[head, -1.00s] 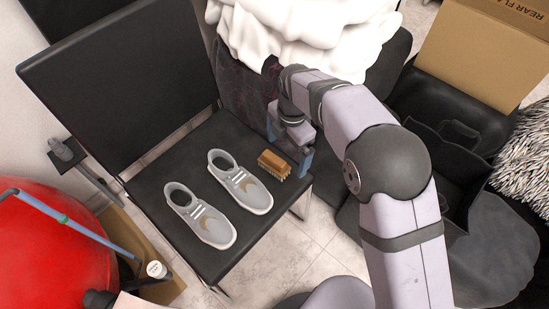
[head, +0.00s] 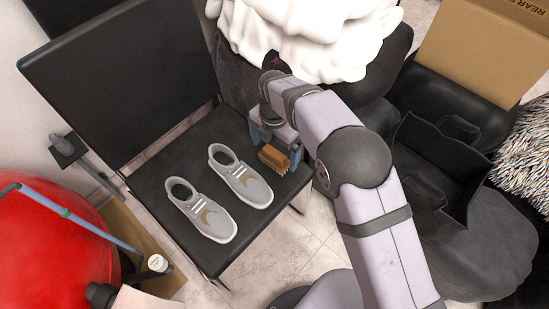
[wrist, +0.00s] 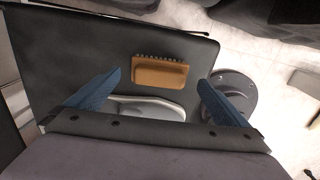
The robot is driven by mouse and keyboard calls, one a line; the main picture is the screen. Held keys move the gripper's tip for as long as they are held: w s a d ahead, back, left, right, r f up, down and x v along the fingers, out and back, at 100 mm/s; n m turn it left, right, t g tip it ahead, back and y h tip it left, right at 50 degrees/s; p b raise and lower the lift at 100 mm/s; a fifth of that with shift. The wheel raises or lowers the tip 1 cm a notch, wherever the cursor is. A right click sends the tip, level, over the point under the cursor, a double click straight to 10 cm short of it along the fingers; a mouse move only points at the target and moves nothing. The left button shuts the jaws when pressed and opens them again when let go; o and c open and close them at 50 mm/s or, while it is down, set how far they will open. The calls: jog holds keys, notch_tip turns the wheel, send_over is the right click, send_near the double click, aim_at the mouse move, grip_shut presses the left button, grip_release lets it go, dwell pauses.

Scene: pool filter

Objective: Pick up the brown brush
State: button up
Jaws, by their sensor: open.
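The brown brush (head: 273,158) lies on the black chair seat (head: 185,150), near its right edge. Its bristles show along one long side. My gripper (head: 274,148) is at the brush, with one blue finger on either side of it in the head view. In the wrist view the brush (wrist: 160,72) lies ahead of and between the two open blue fingers (wrist: 165,92), with clear gaps on both sides. Nothing is held. I cannot tell the exact height of the fingers above the seat.
A pair of grey shoes (head: 240,177) stands on the seat left of the brush. The chair backrest (head: 115,85) rises behind. White fluffy fabric (head: 310,40) is beyond my gripper. Black bags (head: 440,150) and a cardboard box (head: 490,50) are at the right.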

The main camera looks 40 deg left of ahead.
aim_at(275, 152)
notch_tip(275, 152, down, 4)
jog(key=shift+w+f+b, duration=0.15)
jog(key=shift+b, duration=0.2)
jog(key=c, duration=1.2)
notch_tip(275, 152, up, 10)
jog(key=shift+a+r+p, duration=0.1)
jog(key=shift+p, duration=0.75)
